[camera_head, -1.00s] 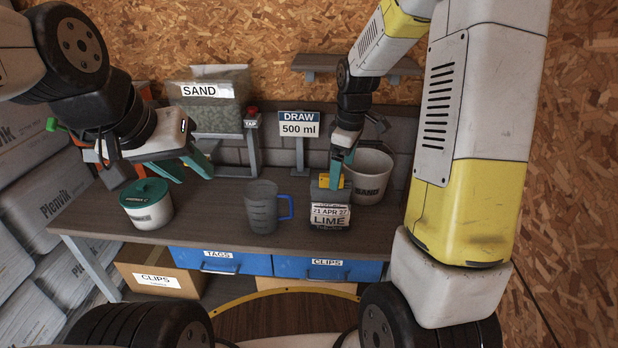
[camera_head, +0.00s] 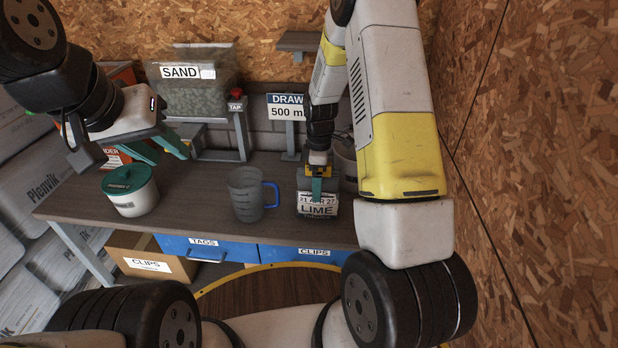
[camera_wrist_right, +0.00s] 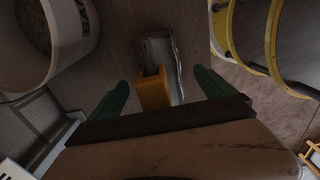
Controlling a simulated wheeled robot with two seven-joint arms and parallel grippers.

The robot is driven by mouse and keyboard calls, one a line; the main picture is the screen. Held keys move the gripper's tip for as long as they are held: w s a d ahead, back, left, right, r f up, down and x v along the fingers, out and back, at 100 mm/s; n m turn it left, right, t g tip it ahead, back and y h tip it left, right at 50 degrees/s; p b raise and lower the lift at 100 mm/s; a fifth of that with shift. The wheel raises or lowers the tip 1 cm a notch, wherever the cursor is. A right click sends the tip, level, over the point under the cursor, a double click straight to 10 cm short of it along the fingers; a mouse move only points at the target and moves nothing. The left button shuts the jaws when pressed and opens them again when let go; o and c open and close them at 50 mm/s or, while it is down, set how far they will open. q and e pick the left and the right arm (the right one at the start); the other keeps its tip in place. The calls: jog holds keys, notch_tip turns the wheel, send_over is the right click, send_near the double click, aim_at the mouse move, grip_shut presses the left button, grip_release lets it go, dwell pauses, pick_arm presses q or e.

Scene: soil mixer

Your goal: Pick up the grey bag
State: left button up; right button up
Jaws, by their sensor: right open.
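The grey bag (camera_head: 318,211), labelled LIME with a date tag, stands upright on the bench. A yellow clip (camera_wrist_right: 153,90) is on its top. My right gripper (camera_head: 317,186) points down at the bag's top from above, and one teal finger overlaps the bag's front. In the right wrist view my right gripper (camera_wrist_right: 162,88) is open, with the clip between its fingers and the grey bag (camera_wrist_right: 160,48) beyond. Neither finger is seen pressing on the clip. My left gripper (camera_head: 160,148) is open and empty above the left of the bench.
A grey measuring jug (camera_head: 246,197) with a blue handle stands left of the bag. A green-lidded pot (camera_head: 130,190) is farther left. A bucket (camera_head: 346,166) is close behind the bag, partly hidden by my right arm. The sand hopper (camera_head: 195,98) and its tap stand behind.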

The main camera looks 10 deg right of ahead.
jog(key=shift+f, duration=0.1)
jog(key=shift+c, duration=0.4)
jog(key=c, duration=1.8)
grip_shut()
jog(key=shift+r, duration=0.2)
